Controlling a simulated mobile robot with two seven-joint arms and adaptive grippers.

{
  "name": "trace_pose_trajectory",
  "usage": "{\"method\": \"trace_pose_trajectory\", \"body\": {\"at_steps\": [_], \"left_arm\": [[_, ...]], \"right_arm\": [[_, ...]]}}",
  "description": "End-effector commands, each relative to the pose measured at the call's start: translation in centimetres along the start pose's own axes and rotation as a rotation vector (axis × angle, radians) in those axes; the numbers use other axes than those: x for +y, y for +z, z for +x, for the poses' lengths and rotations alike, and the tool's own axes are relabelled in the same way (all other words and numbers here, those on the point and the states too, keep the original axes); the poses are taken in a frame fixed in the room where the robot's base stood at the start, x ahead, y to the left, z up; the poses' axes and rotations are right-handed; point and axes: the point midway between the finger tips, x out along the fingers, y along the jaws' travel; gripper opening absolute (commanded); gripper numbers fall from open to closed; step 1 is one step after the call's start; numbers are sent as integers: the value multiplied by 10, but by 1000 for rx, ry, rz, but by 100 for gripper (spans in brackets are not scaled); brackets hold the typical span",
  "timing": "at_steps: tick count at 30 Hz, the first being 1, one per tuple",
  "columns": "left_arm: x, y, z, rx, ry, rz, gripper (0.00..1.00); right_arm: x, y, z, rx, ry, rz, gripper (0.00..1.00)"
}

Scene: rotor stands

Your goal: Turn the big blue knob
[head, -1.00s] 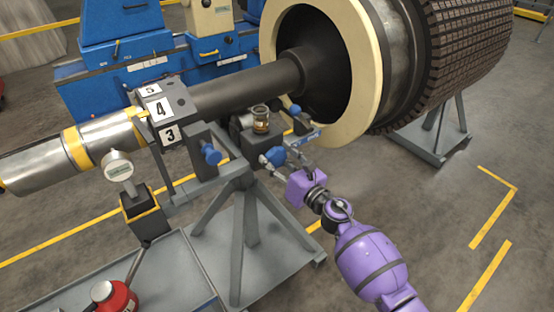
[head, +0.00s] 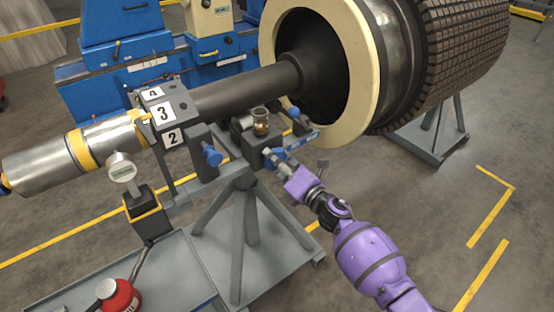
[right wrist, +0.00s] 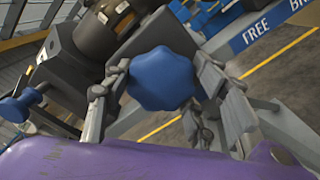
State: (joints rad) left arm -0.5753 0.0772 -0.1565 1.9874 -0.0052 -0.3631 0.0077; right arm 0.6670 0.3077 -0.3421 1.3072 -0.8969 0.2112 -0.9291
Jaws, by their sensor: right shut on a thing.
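The big blue knob (right wrist: 162,78) fills the middle of the right wrist view, lobed and seen face on. In the head view it shows small (head: 272,156) on the dark block of the rotor stand. My right gripper (head: 280,165), on its purple arm, is at the knob. In the right wrist view its fingers stand on either side of the knob, shut on it. The fingers partly hide the knob in the head view. My left gripper is in neither view.
Other blue knobs sit at the stand's left (head: 211,155) and by the large cream ring (head: 372,70). A blue plate lettered "FREE" (right wrist: 255,32) is close right of the gripper. A dial gauge (head: 121,168) stands left.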

Motion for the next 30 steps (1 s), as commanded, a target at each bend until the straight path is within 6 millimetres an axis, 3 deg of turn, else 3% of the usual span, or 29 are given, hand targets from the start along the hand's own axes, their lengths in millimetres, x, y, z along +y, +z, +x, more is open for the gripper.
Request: {"method": "trace_pose_trajectory", "body": {"at_steps": [18, 30], "left_arm": [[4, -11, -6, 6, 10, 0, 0], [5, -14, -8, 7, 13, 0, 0]], "right_arm": [[2, 2, 1, 1, 5, 561, 26], [0, 2, 1, 1, 4, 776, 26]]}}
